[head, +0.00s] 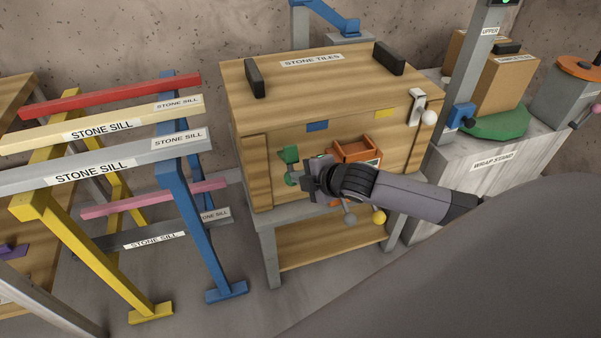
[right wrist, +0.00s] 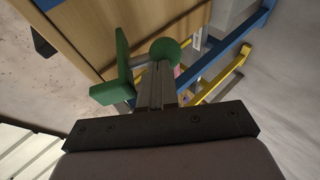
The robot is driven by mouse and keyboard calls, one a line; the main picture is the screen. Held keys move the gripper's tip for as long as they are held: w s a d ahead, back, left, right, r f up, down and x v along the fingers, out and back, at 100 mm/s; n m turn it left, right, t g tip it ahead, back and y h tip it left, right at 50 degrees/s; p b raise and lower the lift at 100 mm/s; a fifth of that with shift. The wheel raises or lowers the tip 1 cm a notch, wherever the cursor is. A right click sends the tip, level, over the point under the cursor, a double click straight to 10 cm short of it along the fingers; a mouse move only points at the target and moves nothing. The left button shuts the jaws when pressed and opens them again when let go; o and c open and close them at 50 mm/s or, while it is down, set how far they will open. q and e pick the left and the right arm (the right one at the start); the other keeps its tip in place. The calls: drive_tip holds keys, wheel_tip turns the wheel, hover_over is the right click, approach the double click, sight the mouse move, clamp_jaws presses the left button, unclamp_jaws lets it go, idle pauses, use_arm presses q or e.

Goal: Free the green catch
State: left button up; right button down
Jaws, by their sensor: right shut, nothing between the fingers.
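The green catch (head: 289,154) is on the front face of the wooden stone tiles crate (head: 262,98), toward its left side. A green rounded knob (head: 290,180) shows just below the bracket. In the right wrist view the catch is an angled green bracket (right wrist: 122,66) with a round green knob (right wrist: 165,49) beside it. My right gripper (head: 307,181) is just right of the knob in the head view. Its fingers (right wrist: 156,70) are shut and empty, with the tips close to the knob; I cannot tell whether they touch. My left gripper is not in view.
Trestles with stone sills (head: 95,168) stand left; a wrap stand (head: 480,185) stands right.

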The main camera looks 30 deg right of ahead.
use_arm(q)
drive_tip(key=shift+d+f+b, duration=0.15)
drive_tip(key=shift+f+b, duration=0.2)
drive_tip(key=shift+b, duration=0.2)
use_arm(e)
drive_tip(key=shift+f+t, duration=0.5)
drive_tip(key=shift+f, duration=0.7)
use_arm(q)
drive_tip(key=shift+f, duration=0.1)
